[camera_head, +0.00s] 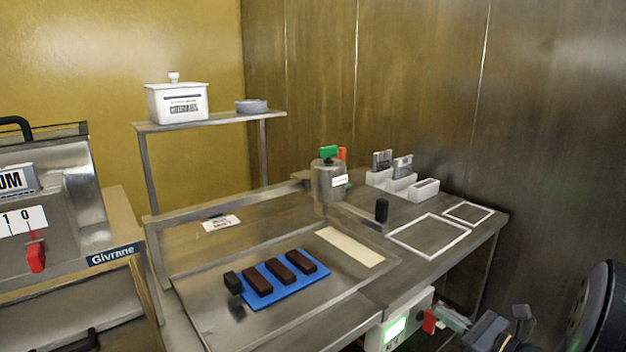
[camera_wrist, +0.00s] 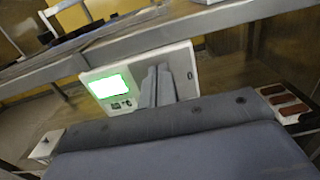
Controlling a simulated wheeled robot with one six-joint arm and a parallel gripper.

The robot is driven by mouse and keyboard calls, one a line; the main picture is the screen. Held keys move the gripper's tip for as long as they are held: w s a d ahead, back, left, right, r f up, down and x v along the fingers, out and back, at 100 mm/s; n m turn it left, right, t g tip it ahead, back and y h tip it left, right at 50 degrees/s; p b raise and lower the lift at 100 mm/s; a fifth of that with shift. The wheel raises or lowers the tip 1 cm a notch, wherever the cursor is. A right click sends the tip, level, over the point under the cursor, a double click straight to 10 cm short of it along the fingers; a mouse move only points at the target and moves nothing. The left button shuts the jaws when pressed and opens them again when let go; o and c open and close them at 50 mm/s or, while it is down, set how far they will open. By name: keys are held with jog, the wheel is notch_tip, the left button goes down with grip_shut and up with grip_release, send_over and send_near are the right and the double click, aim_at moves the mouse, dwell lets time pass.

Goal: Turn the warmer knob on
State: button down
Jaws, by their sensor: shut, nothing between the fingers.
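A white control box (camera_head: 394,335) with a lit green screen hangs under the front edge of the steel table. A red knob (camera_head: 429,321) shows at its right side in the head view. My gripper (camera_head: 442,315) is right beside this knob, its fingers pointing at the box. In the wrist view the box (camera_wrist: 190,62) is straight ahead, its bright screen (camera_wrist: 109,86) left of my gripper (camera_wrist: 158,70). The fingers are together with nothing seen between them. The knob is not visible there, and I cannot tell whether the fingers touch it or how it is turned.
A blue mat (camera_head: 262,296) with dark bars lies on the steel table (camera_head: 330,310). A metal pot (camera_head: 322,185) stands behind. Another red knob (camera_head: 36,257) under "1 0" is on the left machine. The table edge (camera_wrist: 215,20) runs just above the box.

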jog(key=p+v, duration=0.1)
jog(key=v, duration=0.5)
jog(key=shift+r, duration=0.25)
dwell(0.4)
